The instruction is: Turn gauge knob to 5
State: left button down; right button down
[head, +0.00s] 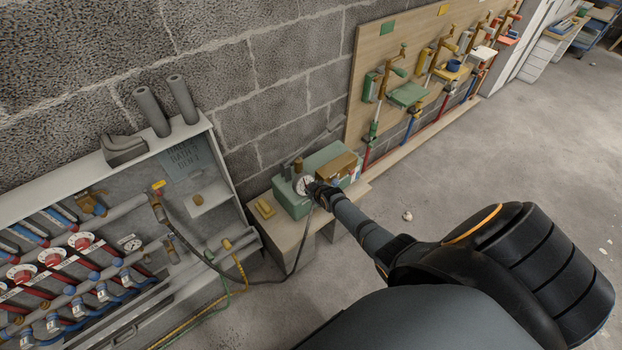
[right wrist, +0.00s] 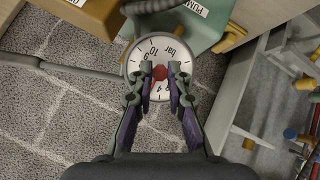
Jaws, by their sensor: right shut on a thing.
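The gauge (head: 304,185) has a round white dial and sits on the front of a green box (head: 322,170) on a small bench. In the right wrist view the gauge dial (right wrist: 140,55) reads "bar" and appears turned over, with several numbers around its rim. A red knob (right wrist: 160,73) is at the dial's middle. My right gripper (right wrist: 160,76) is shut on the red knob, with one finger on each side; it also shows in the head view (head: 314,190). The fingers cover part of the dial, and I cannot tell where the pointer reads. My left gripper is not in view.
A grey valve cabinet (head: 222,165) with red-handled valves stands on the left. A black hose (head: 300,245) runs from it to the gauge. A yellow block (head: 264,208) lies on the bench (head: 290,232). A wooden tool board (head: 345,110) leans behind.

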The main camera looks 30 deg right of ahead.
jog(key=c, duration=1.3)
grip_release()
jog(key=v, duration=1.2)
jog(key=shift+s+d+f, duration=0.1)
jog(key=s+f+m+g, duration=0.1)
jog(key=s+f+g, duration=0.1)
jog(key=s+f, duration=0.7)
jog(key=s+f+m+g, duration=0.2)
jog(key=s+f, duration=0.5)
jog(key=f, duration=0.4)
jog(key=s+a+f+g, duration=0.1)
jog(key=s+a+f, duration=0.1)
jog(key=s, duration=0.5)
jog(key=s+a+f+m+g, duration=0.1)
jog(key=s+a+f, duration=0.2)
jog(key=s+f, duration=0.2)
jog(key=s+a+f+g, duration=0.2)
jog(key=s+f, duration=0.2)
jog(key=s, duration=0.7)
jog(key=shift+s+a+f+m+y, duration=0.25)
jog(key=shift+m+y, duration=0.05)
jog(key=shift+y, duration=0.1)
